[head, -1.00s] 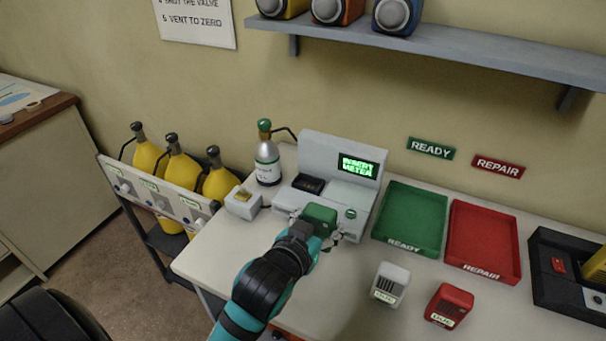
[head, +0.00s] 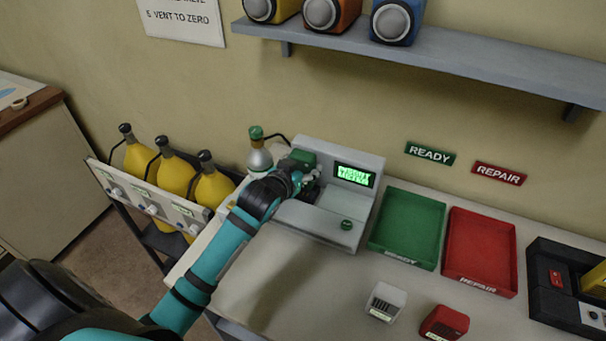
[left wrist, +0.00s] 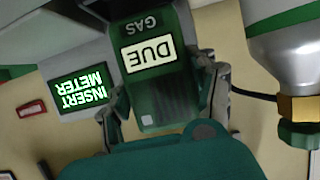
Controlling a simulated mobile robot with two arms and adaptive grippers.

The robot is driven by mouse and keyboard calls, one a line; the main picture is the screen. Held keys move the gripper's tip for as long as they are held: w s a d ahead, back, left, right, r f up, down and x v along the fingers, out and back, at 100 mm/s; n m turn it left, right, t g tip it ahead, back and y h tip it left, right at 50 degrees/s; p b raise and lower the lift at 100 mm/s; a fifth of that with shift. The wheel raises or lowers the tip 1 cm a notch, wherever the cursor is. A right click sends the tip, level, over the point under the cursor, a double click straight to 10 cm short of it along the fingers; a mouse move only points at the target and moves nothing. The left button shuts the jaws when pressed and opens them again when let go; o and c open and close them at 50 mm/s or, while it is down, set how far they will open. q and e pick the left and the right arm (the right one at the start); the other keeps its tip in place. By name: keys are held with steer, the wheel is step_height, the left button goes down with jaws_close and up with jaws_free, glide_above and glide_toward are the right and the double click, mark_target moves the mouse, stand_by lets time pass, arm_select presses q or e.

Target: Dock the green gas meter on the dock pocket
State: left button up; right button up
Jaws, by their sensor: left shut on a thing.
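The green gas meter (head: 302,157) is in my left gripper (head: 299,178), above the left side of the grey dock console (head: 345,227). In the left wrist view the meter (left wrist: 155,85) shows a "DUE" label and the word "GAS", with a grey finger of the left gripper (left wrist: 160,95) on each side. The dark dock pocket is mostly hidden behind my gripper, so I cannot tell whether the meter touches it. The console screen (head: 353,175) is lit green and reads "INSERT METER" in the left wrist view (left wrist: 79,91). My right gripper is not in view.
A green-capped gas bottle (head: 260,157) stands close left of the gripper. Yellow cylinders (head: 175,177) stand further left. The green tray (head: 408,225) and red tray (head: 480,250) lie right. White (head: 385,302) and red (head: 444,323) meters stand in front.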

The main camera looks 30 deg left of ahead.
arm_select(q)
step_height(320, 180, down, 3)
steer(key=shift+s+f+p, duration=0.1)
steer(key=shift+p, duration=0.2)
steer(key=shift+d, duration=0.1)
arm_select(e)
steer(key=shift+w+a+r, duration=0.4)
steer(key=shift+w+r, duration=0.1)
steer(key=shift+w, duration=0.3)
arm_select(q)
steer(key=shift+f, duration=0.2)
steer(key=o, duration=1.4)
steer(key=shift+c, duration=0.2)
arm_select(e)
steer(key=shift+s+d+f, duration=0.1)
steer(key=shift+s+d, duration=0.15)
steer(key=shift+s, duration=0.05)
